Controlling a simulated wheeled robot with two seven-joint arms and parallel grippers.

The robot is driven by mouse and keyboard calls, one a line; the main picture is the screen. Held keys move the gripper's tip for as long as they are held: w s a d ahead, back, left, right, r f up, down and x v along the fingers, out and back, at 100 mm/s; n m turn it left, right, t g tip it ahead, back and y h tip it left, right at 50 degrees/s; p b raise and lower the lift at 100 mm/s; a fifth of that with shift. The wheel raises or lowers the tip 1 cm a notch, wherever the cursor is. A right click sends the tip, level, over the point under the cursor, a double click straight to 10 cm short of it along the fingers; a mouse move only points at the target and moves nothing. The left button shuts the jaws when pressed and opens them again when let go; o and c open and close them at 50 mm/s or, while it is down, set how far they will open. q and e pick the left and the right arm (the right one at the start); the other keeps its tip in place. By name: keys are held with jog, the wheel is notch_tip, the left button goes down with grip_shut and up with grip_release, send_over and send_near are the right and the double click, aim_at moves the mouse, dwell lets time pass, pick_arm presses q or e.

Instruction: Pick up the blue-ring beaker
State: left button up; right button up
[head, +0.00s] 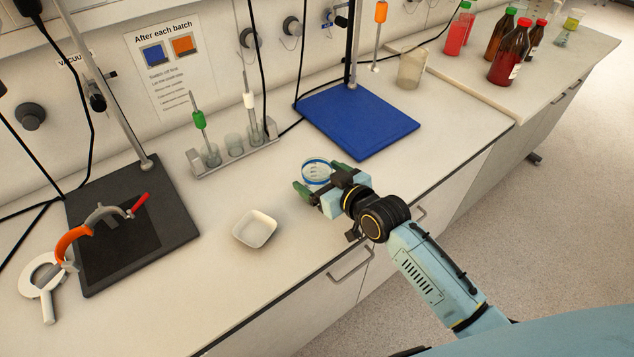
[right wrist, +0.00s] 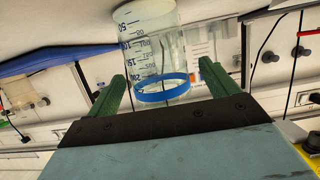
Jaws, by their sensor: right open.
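The blue-ring beaker (head: 316,172) is clear glass with a blue band and stands on the white counter, in front of the blue board. In the right wrist view the beaker (right wrist: 152,50) shows volume marks and its blue ring. My right gripper (head: 319,178) is open, with its green fingers on either side of the beaker. In the right wrist view the gripper (right wrist: 163,85) has visible gaps between the fingers and the glass; how deep the beaker sits between them is hard to tell. My left gripper is not in view.
A white dish (head: 255,230) lies left of the beaker, and a rack (head: 236,152) with small beakers stands behind. The blue stand base (head: 358,122) is close behind the gripper. A black stand base (head: 170,226) is at left. Bottles (head: 510,55) stand far right.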

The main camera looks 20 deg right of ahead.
jog(key=shift+x, duration=0.9)
jog(key=c, duration=1.2)
jog(key=shift+c, duration=0.3)
jog(key=shift+r, duration=0.2)
